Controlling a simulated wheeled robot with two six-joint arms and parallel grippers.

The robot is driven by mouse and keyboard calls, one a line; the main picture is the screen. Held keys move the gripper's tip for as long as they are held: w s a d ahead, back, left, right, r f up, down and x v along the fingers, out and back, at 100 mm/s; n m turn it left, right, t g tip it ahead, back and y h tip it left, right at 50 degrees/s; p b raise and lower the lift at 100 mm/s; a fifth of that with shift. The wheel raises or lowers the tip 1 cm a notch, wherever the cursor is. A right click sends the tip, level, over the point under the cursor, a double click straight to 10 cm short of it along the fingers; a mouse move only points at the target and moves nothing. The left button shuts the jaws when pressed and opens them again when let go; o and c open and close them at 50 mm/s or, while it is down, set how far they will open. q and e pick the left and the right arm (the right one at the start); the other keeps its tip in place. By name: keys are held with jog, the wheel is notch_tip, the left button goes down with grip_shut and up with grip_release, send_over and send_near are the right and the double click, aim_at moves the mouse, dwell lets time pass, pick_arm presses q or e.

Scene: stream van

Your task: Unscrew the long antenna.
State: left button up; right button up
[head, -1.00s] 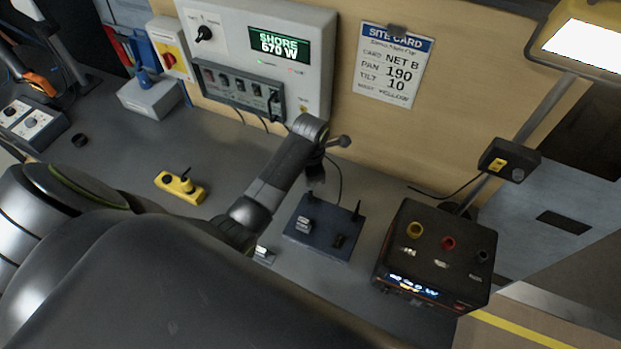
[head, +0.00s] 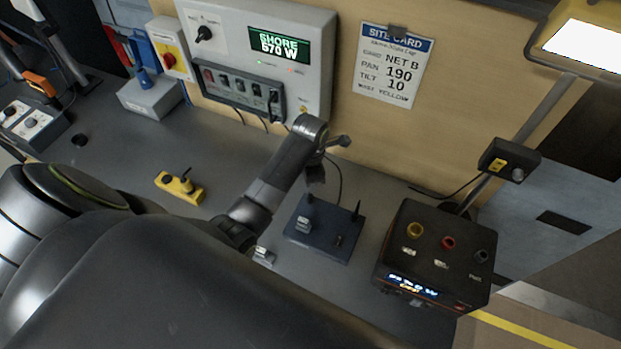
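A dark blue plate (head: 300,240) lies on the grey worktop near the centre. It bears a short dark upright post (head: 310,202) at its back left, a slim dark upright rod (head: 356,212) at its right, a small light block (head: 303,224) and a small dark piece (head: 338,241). I cannot tell which part is the long antenna. My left gripper (head: 316,176) points down just above the plate's back edge, close over the short post. Its fingers are dark and small, so I cannot tell whether they touch or hold anything. My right gripper is not in view.
A black unit (head: 430,245) with yellow, red and black connectors stands right of the plate. A yellow switch box (head: 181,187) lies to the left. The grey wall panel (head: 322,70) and a site card (head: 394,65) are behind. A lamp pole (head: 540,115) rises at right.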

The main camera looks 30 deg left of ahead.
pick_arm(q)
jog(key=shift+m, duration=1.4)
jog(key=shift+m, duration=2)
jog(key=shift+m, duration=0.4)
jog(key=m, duration=0.3)
jog(key=m, duration=0.4)
